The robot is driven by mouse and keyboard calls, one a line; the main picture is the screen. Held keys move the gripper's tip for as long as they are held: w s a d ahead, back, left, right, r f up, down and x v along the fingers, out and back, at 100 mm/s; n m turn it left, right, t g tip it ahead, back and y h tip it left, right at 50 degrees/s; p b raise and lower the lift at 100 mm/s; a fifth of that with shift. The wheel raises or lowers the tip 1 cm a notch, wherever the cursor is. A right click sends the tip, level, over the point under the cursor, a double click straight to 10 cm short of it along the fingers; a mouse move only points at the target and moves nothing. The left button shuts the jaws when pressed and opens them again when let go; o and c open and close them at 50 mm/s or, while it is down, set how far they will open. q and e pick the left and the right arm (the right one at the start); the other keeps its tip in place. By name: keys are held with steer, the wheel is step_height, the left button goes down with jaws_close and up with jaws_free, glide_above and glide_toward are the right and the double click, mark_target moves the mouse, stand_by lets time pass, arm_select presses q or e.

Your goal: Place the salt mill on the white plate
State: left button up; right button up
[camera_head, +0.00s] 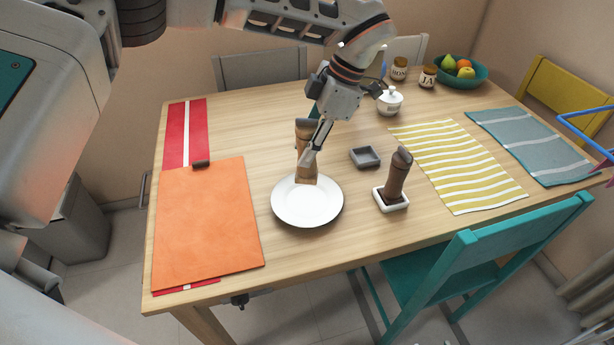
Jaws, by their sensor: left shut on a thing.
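The salt mill (304,136), a wooden mill with a darker top, is in my left gripper (309,158). The gripper reaches down from above and is shut on the mill, its fingers covering part of the body. The mill is upright, with its lower end over the back part of the round white plate (308,208). I cannot tell whether its base touches the plate. The plate is otherwise empty. My right gripper is not in view.
A dark brown mill (396,176) stands in a white square dish (391,201) right of the plate, near a grey square dish (365,157). An orange clipboard (206,220) lies left. A white lidded pot (389,102), jars and a fruit bowl (470,82) stand behind.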

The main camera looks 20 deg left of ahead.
mark_target(307, 175)
arm_select(q)
step_height(307, 175, down, 3)
steer(key=shift+f, duration=0.95)
step_height(307, 175, down, 4)
steer(key=shift+r+b, duration=0.1)
steer(key=shift+b, duration=0.35)
steer(key=shift+r, duration=0.15)
steer(key=o, duration=1.3)
steer(key=shift+f, duration=0.2)
steer(key=shift+c, duration=0.2)
steer(key=shift+r, duration=0.1)
steer(key=v, duration=1.2)
steer(key=shift+p, duration=0.3)
